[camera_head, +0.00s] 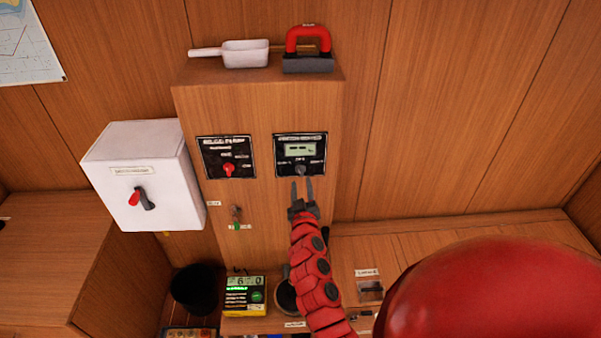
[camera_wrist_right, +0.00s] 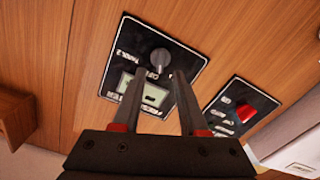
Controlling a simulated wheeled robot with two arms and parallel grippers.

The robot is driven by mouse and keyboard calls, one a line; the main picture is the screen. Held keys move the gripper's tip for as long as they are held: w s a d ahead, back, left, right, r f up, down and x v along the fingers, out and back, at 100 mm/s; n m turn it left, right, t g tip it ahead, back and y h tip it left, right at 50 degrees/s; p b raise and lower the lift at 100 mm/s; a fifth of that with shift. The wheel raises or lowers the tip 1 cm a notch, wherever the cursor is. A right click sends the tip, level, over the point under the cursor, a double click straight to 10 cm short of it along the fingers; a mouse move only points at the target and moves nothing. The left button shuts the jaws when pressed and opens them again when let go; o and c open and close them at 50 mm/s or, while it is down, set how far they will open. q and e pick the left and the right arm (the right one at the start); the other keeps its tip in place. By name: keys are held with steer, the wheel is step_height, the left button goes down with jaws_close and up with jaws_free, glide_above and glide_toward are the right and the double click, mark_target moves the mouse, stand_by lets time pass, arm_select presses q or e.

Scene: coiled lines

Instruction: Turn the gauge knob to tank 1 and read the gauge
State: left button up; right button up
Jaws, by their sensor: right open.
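The tank gauge panel (camera_head: 300,154) is a black plate on the wooden column, with a small display (camera_head: 300,150) and a grey knob (camera_head: 300,170) below it. In the right wrist view the knob (camera_wrist_right: 160,57) stands beyond my fingertips, and the display (camera_wrist_right: 147,92) is partly hidden by the fingers. The display seems to show dashes. My right gripper (camera_head: 302,184) is open and empty, its fingertips just below the knob in the head view; in the right wrist view (camera_wrist_right: 165,80) the fingers straddle the line towards the knob. I cannot tell whether they touch it. My left gripper is not in view.
The bilge pump panel (camera_head: 228,157) with a red knob sits left of the gauge. A white box (camera_head: 143,175) with a red-black switch juts out further left. A scoop (camera_head: 245,54) and a red-handled tool (camera_head: 307,50) lie on top of the column. A green-lit device (camera_head: 243,296) stands below.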

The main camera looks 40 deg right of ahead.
mark_target(300, 174)
steer(key=shift+x, duration=2.3)
steer(key=shift+a, duration=0.1)
jaws_close()
